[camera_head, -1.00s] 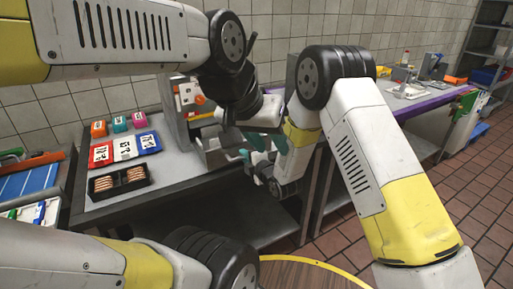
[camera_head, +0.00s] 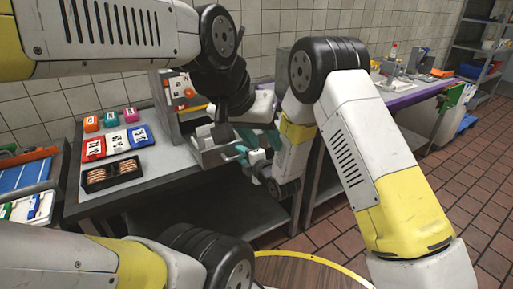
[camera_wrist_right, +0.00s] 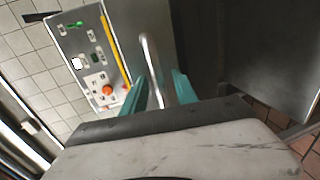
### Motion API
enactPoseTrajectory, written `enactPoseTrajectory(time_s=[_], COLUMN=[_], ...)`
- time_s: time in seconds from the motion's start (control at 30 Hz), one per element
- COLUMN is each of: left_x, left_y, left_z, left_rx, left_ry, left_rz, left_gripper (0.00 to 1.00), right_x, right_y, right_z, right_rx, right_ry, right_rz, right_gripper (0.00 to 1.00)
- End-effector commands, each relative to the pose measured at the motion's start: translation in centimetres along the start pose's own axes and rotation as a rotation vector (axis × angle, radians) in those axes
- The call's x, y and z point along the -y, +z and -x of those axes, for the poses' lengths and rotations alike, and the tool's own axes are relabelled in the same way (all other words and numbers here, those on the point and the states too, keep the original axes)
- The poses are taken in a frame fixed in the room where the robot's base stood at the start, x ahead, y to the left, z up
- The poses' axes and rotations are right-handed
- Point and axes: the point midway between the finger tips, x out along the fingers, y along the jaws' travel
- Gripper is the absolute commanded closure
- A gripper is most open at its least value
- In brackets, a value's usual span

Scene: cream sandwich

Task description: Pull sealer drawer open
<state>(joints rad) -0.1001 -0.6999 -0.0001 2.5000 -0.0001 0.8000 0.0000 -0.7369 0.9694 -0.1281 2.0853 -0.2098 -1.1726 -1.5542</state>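The sealer (camera_head: 161,99) is a grey metal machine on the metal counter, with a control panel that also shows in the right wrist view (camera_wrist_right: 92,62). Its drawer (camera_head: 207,156) is at its front, partly hidden by my arms; how far it is out is hard to tell. My right gripper (camera_head: 257,147) has teal fingers and is at the drawer's front. In the right wrist view the silver bar handle (camera_wrist_right: 152,62) lies between the fingers, with small gaps showing at both sides. My left arm crosses above the sealer; its fingers cannot be made out.
Left of the sealer, the counter holds a black tray (camera_head: 98,187) with two food portions, coloured boxes (camera_head: 93,149) and small coloured blocks (camera_head: 111,119). A second counter with a purple edge (camera_head: 410,102) is at the right. Tiled floor (camera_head: 480,200) is open at the right.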

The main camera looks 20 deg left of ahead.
Motion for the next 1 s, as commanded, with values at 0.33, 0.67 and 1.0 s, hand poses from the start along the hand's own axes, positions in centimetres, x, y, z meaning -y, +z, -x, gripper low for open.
enactPoseTrajectory(time_s=[0.33,0.67,1.0], left_x=[0.0,0.0,0.0], left_y=[0.0,0.0,0.0], left_z=[0.0,0.0,0.0], left_rx=[0.0,0.0,0.0], left_ry=[0.0,0.0,0.0], left_rz=[0.0,0.0,0.0], left_gripper=[0.64,0.64,0.64], right_x=[0.0,0.0,0.0], right_y=[-0.1,0.0,0.0], right_z=[0.6,5.9,7.8], right_rx=[-0.001,0.001,-0.001], right_ry=[0.0,-0.001,0.001], right_rz=[0.0,-0.001,0.0], right_gripper=[0.66,0.66,0.66])
